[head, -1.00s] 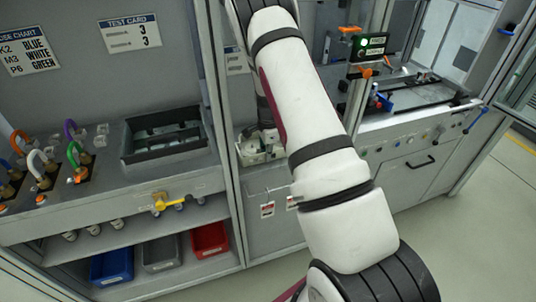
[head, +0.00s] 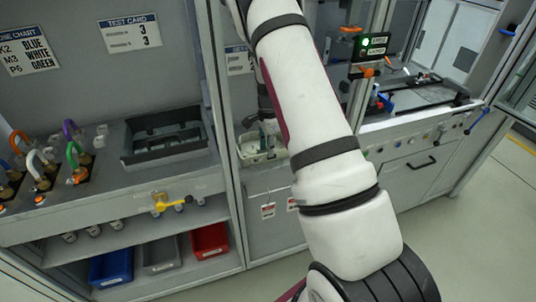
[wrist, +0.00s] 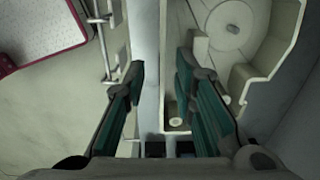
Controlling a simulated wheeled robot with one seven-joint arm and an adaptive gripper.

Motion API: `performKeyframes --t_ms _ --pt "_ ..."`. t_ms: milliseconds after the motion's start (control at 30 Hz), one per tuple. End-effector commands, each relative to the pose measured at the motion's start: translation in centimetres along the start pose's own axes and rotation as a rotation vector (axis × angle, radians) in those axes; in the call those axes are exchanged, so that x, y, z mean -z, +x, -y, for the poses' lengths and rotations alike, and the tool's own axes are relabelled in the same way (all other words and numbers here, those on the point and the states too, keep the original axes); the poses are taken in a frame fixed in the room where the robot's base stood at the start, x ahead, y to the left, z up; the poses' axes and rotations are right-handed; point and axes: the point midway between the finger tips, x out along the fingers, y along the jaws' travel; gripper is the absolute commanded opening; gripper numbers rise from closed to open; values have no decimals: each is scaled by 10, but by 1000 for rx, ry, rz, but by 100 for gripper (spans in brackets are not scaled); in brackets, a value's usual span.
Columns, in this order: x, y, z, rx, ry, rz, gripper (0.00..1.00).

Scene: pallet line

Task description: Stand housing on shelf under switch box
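A pale, open cast part, likely the housing (head: 250,156), sits on the grey bench in the middle bay in the head view. In the wrist view the housing (wrist: 285,60) fills the right side, its hollow with a round boss facing me. My gripper (wrist: 160,70) is open, its two teal-padded fingers apart. The right finger overlaps the housing's hollow and the left finger is outside it, with the near wall between them; contact cannot be told. In the head view my arm hides most of the gripper. A dark box with a green light (head: 372,46) may be the switch box.
A frame post (head: 222,150) stands left of the housing. A black tray (head: 165,140) and coloured hoses (head: 72,150) are on the left bench. Blue, grey and red bins (head: 210,240) sit below. A fixture bench (head: 420,112) is at the right.

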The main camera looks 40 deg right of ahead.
Motion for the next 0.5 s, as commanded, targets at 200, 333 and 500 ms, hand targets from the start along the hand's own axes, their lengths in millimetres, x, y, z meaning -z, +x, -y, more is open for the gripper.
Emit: performKeyframes --t_ms 200,333,500 --pt "0 -28 1 2 0 0 25" --pt "0 -34 0 0 0 0 25" --pt "0 -35 0 0 1 0 25"
